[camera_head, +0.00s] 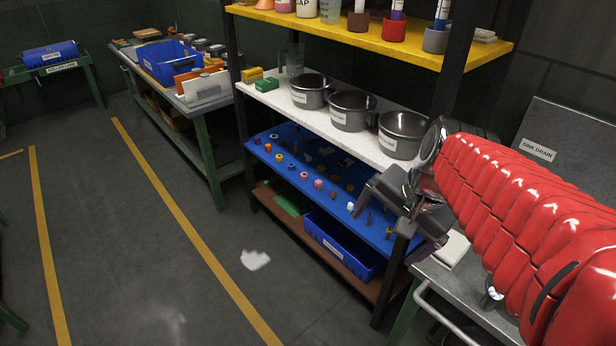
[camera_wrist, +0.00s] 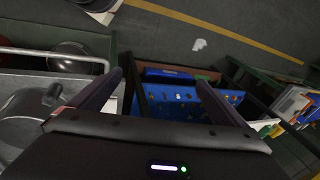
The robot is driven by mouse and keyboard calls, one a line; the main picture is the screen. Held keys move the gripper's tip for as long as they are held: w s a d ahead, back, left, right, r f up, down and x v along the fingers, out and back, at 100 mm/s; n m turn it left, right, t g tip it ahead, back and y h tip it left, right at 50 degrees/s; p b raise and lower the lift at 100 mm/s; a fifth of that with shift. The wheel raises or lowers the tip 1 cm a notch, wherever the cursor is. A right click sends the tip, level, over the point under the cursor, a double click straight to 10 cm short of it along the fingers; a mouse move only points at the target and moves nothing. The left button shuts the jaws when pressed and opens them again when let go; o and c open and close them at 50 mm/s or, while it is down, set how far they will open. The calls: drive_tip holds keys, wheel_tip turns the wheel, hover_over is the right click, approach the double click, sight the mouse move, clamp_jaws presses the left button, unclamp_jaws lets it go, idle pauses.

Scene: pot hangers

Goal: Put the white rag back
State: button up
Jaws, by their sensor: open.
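A crumpled white rag (camera_head: 255,260) lies on the grey floor in front of the shelf rack in the head view. It also shows as a small white patch near the top of the wrist view (camera_wrist: 198,45). My gripper (camera_head: 398,228) is raised at the right end of the rack, well above the rag and to its right. Its two dark fingers are spread apart in the wrist view (camera_wrist: 158,80), with nothing between them.
The shelf rack has a blue pegboard shelf (camera_head: 300,172), a white shelf with pots (camera_head: 350,110) and a yellow top shelf (camera_head: 400,40). A blue bin (camera_head: 343,243) sits on its bottom shelf. A sink counter (camera_head: 470,290) stands at right. The floor left of the rack is open.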

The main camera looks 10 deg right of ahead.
drive_tip(key=s+a+n+t, duration=0.1)
drive_tip(key=s+a+n, duration=0.1)
drive_tip(key=a+n, duration=0.3)
drive_tip(key=s+a+r+n, duration=0.1)
drive_tip(key=s+a+n, duration=0.2)
drive_tip(key=n, duration=0.3)
drive_tip(key=shift+s+a+t+h, duration=0.3)
drive_tip(key=shift+a+t, duration=0.1)
drive_tip(key=shift+a, duration=0.45)
idle(0.4)
